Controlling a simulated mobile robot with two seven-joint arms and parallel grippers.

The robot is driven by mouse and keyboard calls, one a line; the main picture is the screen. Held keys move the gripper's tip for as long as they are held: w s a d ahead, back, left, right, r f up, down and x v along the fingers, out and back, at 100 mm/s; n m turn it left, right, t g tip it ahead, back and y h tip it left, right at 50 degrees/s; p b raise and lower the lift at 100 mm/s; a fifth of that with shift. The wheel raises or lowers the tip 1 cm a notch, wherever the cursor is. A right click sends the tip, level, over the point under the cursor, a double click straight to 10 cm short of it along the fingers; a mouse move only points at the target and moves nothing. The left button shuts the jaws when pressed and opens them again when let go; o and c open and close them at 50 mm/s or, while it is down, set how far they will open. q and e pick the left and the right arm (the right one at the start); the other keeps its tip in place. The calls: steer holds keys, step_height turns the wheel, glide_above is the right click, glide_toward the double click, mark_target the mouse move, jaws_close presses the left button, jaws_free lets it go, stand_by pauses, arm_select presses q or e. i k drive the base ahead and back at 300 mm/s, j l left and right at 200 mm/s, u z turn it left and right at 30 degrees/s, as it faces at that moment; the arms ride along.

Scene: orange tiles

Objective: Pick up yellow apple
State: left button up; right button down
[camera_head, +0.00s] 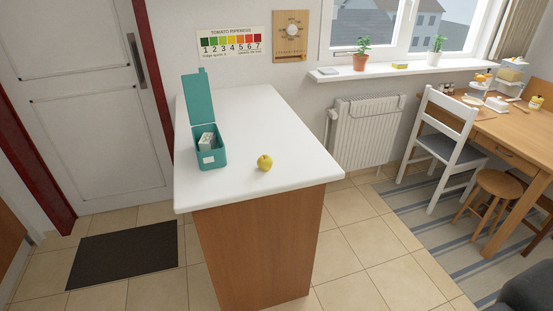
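The yellow apple (264,163) sits on the white top of the counter (245,119), near its front edge and a little right of the middle. Nothing covers it in the head view. It stands apart from the teal box to its left. Neither of my grippers shows in the head view.
An open teal box (211,158) with its lid up holds white items. The counter's front right is bare. A dark doormat (124,254) lies on the tiled floor at left. A white chair (446,147), wooden stool (490,190) and dining table (507,127) stand at right.

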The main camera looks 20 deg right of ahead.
mark_target(264, 162)
steer(key=i+l, duration=0.1)
steer(key=l, duration=0.5)
steer(key=i+l, duration=0.1)
steer(key=l, duration=0.5)
steer(key=i+l, duration=0.1)
steer(key=l, duration=0.5)
